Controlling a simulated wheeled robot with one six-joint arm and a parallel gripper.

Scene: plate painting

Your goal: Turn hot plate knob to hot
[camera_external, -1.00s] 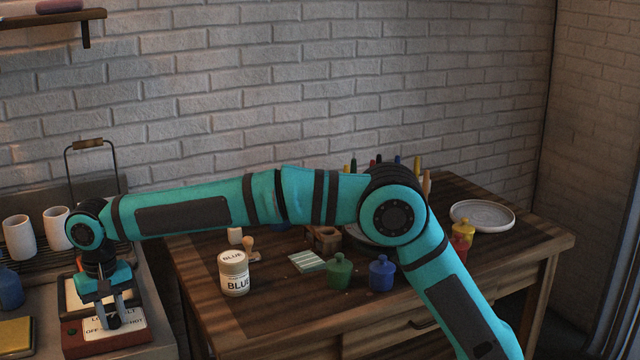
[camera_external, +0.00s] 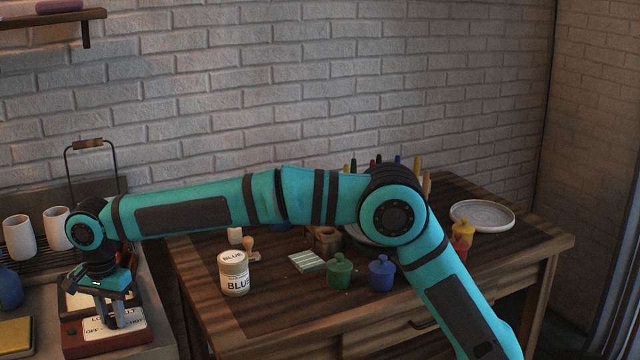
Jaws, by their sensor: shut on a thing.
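The hot plate (camera_external: 78,335) is a dark red box with a pale top and a white label panel on its front face, at the lower left on the grey counter.
White cups (camera_external: 19,238), a blue bottle (camera_external: 9,289) and a yellow sponge-like block (camera_external: 15,332) stand left of the hot plate. A wire handle (camera_external: 88,145) rises behind it. The wooden table (camera_external: 200,290) to the right bears a BLUE jar (camera_external: 233,273), small bottles and a plate (camera_external: 482,215).

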